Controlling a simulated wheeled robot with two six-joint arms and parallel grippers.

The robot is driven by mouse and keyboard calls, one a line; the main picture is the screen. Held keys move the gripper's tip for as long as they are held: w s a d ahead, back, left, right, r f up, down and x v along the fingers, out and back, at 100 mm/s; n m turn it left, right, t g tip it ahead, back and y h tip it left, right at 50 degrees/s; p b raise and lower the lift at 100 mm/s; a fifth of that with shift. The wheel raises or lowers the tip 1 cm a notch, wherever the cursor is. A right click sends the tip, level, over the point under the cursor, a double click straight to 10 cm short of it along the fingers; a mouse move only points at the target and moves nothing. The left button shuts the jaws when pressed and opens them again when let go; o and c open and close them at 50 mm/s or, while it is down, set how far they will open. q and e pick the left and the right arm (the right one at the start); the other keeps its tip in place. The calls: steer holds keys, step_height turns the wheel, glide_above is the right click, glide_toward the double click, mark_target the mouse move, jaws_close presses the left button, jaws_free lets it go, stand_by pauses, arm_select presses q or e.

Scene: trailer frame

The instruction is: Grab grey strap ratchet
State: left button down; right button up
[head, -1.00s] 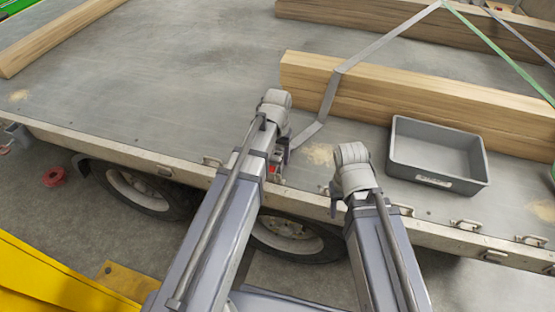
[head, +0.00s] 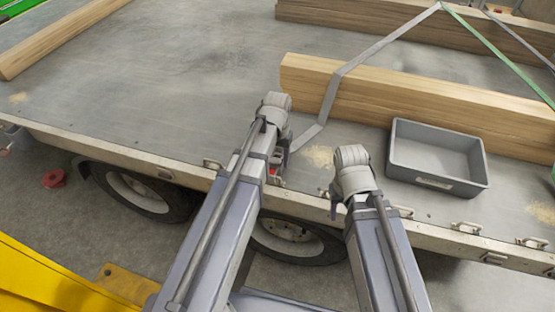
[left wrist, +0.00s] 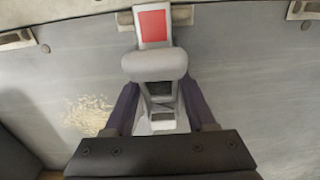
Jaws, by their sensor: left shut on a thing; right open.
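The grey strap ratchet (left wrist: 154,66) with a red patch fills the middle of the left wrist view, at the trailer's edge. In the head view it is partly hidden behind my left arm, with a bit of red showing. The grey strap (head: 330,95) runs from there over the timber. My left gripper (left wrist: 156,112) has its fingers on both sides of the ratchet's lower part and is shut on it. It also shows in the head view (head: 284,150), mostly covered by its own wrist. My right gripper (head: 337,201) is open and empty over the trailer's side rail.
A grey bin (head: 437,158) stands on the bed right of my right gripper. A wooden beam (head: 400,95) lies behind it. A wheel (head: 290,237) is below the rail. A yellow frame (head: 40,275) is at lower left.

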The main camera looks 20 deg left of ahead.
arm_select(q)
step_height(320, 180, up, 10)
steer(key=p, duration=1)
